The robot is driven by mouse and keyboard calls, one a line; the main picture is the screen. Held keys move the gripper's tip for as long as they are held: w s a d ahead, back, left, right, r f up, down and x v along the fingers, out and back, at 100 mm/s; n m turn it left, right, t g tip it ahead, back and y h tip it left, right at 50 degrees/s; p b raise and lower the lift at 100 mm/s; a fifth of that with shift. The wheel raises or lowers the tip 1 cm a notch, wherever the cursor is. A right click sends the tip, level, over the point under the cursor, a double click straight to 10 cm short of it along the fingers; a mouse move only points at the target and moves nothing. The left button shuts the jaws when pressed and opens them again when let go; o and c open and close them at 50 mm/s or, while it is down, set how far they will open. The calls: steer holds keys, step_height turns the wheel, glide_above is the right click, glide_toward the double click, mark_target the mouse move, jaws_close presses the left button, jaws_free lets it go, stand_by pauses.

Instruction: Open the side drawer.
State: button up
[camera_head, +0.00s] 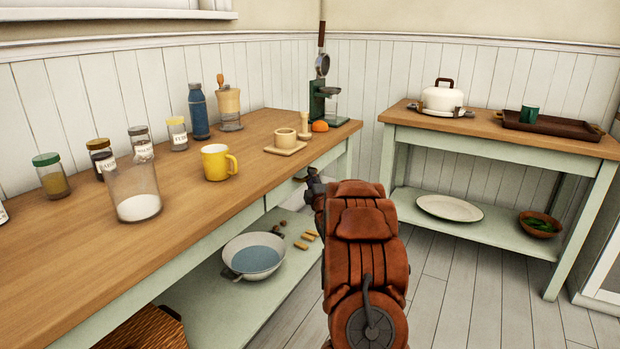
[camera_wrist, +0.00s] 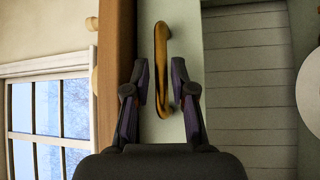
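The side drawer shows in the wrist view as a pale green front (camera_wrist: 183,25) beneath the wooden counter edge. Its brass bar handle (camera_wrist: 158,52) runs upright in that picture. My gripper (camera_wrist: 160,80) is open, with one finger on each side of the handle and visible gaps between the fingers and the bar. In the head view my gripper (camera_head: 313,184) is at the front of the long counter, near its far end. My orange arm hides part of that area, and the handle is not clear there. The drawer appears shut.
The long wooden counter (camera_head: 110,225) holds jars, a yellow mug (camera_head: 218,162) and a green coffee press (camera_head: 327,103). A second table (camera_head: 480,125) stands at the right. Floor (camera_head: 450,300) between them is clear.

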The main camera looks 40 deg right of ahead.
steer(key=shift+x, duration=1.3)
steer(key=shift+f, duration=0.1)
jaws_close()
